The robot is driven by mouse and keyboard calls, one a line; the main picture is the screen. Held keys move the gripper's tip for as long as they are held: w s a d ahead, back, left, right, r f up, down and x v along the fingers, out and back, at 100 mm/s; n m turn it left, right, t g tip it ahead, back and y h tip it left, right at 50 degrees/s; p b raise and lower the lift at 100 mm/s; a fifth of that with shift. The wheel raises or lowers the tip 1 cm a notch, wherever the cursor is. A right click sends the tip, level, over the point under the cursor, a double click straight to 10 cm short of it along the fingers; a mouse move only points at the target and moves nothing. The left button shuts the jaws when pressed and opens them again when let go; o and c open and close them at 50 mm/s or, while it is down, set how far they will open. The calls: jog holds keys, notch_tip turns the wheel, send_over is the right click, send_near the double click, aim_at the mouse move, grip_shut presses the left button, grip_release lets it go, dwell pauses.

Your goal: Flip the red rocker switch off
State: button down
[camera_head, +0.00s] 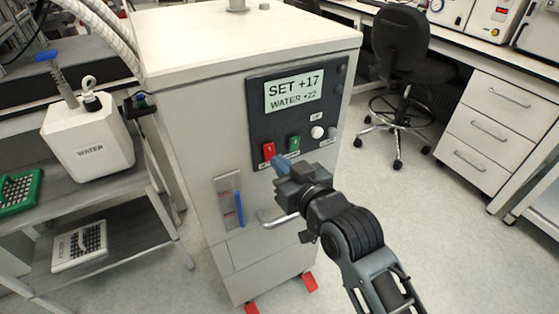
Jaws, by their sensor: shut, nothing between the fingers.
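The red rocker switch (268,151) is at the lower left of the dark control panel (262,108) on the front of a white cabinet unit. A green rocker switch (294,143) is to its right. My gripper (281,160) is shut and empty, with its bluish fingertips just below and to the right of the red switch, close to the panel's lower edge. I cannot tell whether the fingertips touch the panel. The red switch's face is visible, but its tilt is too small to read. The display (293,92) reads SET +17 and WATER +22.
A white knob (317,132) sits on the panel right of the green switch. Below are a gauge window with a blue strip (240,209) and a metal spout (275,220). A WATER canister (88,140) stands on a shelf at left. Open floor and a chair (400,45) are at right.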

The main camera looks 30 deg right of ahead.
jog(key=shift+w+f, duration=0.1)
jog(key=shift+w, duration=0.45)
jog(key=shift+f, duration=0.1)
jog(key=t+b, duration=0.1)
jog(key=b, duration=0.2)
jog(key=w+f+t+b, duration=0.1)
jog(key=b, duration=0.3)
jog(key=shift+t, duration=0.4)
jog(key=shift+b, duration=0.4)
